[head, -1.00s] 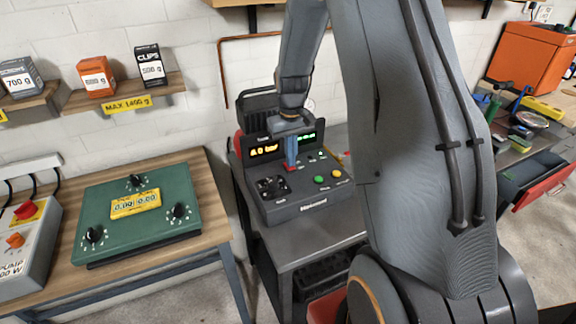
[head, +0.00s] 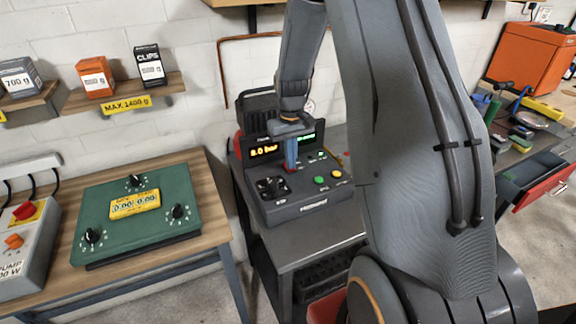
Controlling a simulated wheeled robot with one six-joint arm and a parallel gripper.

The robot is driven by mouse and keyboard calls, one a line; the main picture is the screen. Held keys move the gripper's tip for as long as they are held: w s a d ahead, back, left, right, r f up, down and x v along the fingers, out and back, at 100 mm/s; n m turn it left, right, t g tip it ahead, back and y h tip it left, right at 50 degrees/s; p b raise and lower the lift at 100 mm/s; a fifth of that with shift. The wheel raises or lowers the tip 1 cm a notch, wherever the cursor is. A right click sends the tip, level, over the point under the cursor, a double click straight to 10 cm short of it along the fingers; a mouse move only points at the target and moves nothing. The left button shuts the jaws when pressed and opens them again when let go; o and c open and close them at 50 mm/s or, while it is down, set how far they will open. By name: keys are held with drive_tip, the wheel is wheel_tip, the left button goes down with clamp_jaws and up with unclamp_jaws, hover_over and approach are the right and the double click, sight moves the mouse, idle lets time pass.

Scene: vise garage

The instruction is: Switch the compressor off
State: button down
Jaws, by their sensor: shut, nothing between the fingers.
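The compressor panel (head: 311,207) is a dark sloped box on a grey cabinet. Its left display (head: 264,151) is lit amber and seems to read 8.0 bar. A second display (head: 306,139) glows green. A black knob or pad (head: 271,187), a green button (head: 319,182) and a yellow button (head: 336,174) sit on the face. My gripper (head: 290,168) is shut and empty, pointing down, with its blue fingertips at a red button that they mostly hide. I cannot tell whether they press it.
My arm covers the area right of the panel. A green control box (head: 110,242) with dials stands on the wooden bench at left, beside a pump box (head: 22,250). A shelf (head: 120,100) holds small boxes. An orange case (head: 530,60) stands at the far right.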

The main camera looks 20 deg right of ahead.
wheel_tip(320, 180, up, 7)
drive_tip(key=p, duration=0.4)
idle(0.4)
drive_tip(key=shift+f, duration=0.1)
drive_tip(key=s+a+b, duration=0.2)
drive_tip(key=s+a, duration=0.2)
drive_tip(key=s, duration=0.3)
drive_tip(key=s+a+t+b, duration=0.1)
drive_tip(key=s+a+b, duration=0.1)
drive_tip(key=s+a, duration=0.2)
drive_tip(key=s+a+r+b, duration=0.1)
drive_tip(key=s+a, duration=0.3)
drive_tip(key=s, duration=0.6)
drive_tip(key=shift+b, duration=0.65)
drive_tip(key=shift+w, duration=0.1)
